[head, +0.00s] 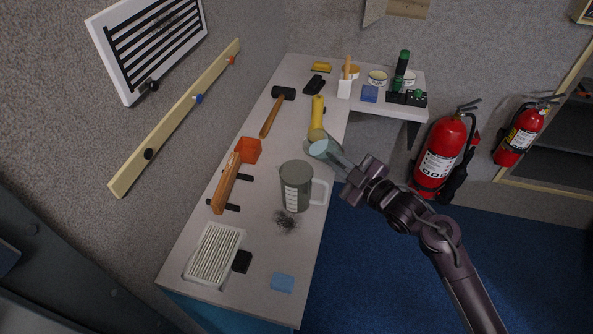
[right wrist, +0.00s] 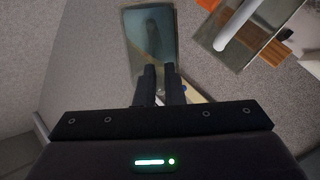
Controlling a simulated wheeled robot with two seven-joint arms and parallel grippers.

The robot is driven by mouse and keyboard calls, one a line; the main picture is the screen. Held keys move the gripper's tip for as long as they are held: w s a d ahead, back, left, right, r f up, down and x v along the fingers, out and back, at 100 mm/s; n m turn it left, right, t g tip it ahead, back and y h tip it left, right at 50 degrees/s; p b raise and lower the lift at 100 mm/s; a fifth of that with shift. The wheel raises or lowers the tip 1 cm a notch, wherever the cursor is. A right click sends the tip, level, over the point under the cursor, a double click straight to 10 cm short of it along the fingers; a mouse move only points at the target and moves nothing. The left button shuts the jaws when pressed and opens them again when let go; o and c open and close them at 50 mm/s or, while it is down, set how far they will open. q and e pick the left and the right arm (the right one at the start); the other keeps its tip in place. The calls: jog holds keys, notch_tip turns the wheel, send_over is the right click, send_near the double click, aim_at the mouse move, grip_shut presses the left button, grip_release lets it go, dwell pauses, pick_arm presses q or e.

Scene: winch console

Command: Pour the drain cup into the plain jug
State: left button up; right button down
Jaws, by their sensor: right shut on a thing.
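A small clear cup (head: 328,151) with a pale blue look is in the fingers of my right gripper (head: 349,174). It appears tilted, off the far right side of the jug. In the right wrist view the cup (right wrist: 150,45) shows just beyond the shut fingertips (right wrist: 161,85), with a bluish tint inside. My left gripper is out of view.
The pale bench (head: 262,270) holds a dark scribbled patch (head: 286,221), a white slatted filter (head: 214,254), a blue block (head: 283,283), an orange holder (head: 248,150), a mallet (head: 271,115) and a yellow-handled tool (head: 318,108).

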jog(key=shift+s+a+r+n, duration=0.15)
jog(key=shift+r+n, duration=0.2)
jog(key=shift+n, duration=0.25)
jog(key=shift+a+f+n+t+h+b, duration=0.1)
jog(key=shift+f+n+t+h+b, duration=0.25)
jog(key=shift+n+b, duration=0.5)
dwell(0.6)
jog(key=shift+r+n+t+b, duration=0.3)
jog(key=shift+n+t+b, duration=0.05)
jog(key=shift+n+b, duration=0.1)
dwell(2.3)
jog(key=shift+s+a+f+n+t+b, duration=0.2)
jog(key=shift+f+n+t+b, duration=0.25)
jog(key=shift+n+b, duration=0.4)
dwell(1.9)
dwell(0.5)
